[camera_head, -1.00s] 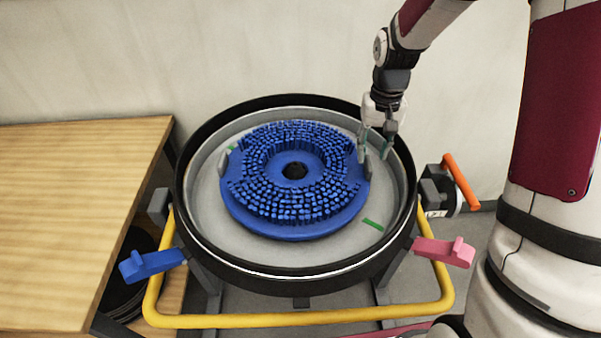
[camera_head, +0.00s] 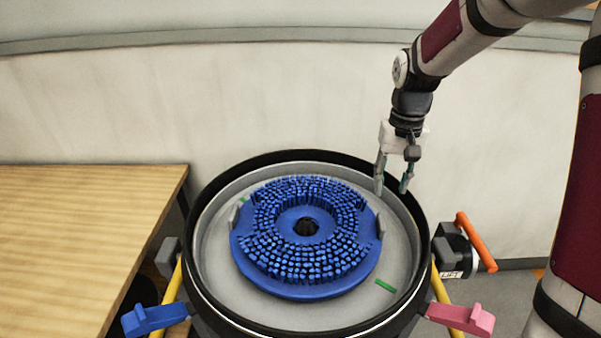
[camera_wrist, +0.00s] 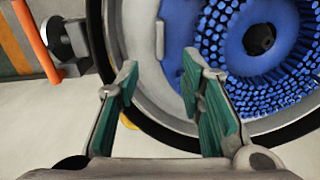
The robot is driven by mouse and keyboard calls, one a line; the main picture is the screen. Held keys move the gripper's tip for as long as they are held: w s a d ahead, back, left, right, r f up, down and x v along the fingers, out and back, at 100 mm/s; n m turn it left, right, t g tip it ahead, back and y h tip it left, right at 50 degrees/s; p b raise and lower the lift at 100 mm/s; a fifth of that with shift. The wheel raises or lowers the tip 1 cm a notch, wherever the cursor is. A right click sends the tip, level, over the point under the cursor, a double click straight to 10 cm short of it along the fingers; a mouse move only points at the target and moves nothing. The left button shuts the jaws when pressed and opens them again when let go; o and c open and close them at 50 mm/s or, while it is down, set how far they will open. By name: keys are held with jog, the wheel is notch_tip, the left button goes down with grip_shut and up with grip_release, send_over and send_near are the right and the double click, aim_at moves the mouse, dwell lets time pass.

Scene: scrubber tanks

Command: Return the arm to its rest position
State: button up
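My gripper (camera_head: 393,184) hangs at the end of my arm over the back right rim of the round tank (camera_head: 213,317) in the head view. Its two fingers stand apart with nothing between them. In the wrist view my gripper (camera_wrist: 165,105) shows green-padded fingers spread wide above the tank's black rim (camera_wrist: 160,142). The blue round brush (camera_head: 300,291) lies bristles up in the tank, apart from the fingers. It also shows in the wrist view (camera_wrist: 228,52).
A wooden table (camera_head: 75,240) stands at the left. A blue lever (camera_head: 155,319) and a pink lever (camera_head: 462,318) flank the tank's front. An orange handle (camera_head: 476,242) sticks out at the right. A pale wall (camera_head: 230,105) rises behind; the space above the tank is clear.

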jog(key=s+a+r+t+p, duration=0.2)
jog(key=s+a+r, duration=0.1)
jog(key=s+r, duration=0.95)
jog(key=s+a+r+n+t+p, duration=0.1)
jog(key=s+r+t+p, duration=0.1)
jog(key=s, duration=1.4)
jog(key=shift+s+a+r+n+p, duration=0.2)
jog(key=shift+s+r+n+p, duration=0.2)
jog(key=shift+r, duration=0.2)
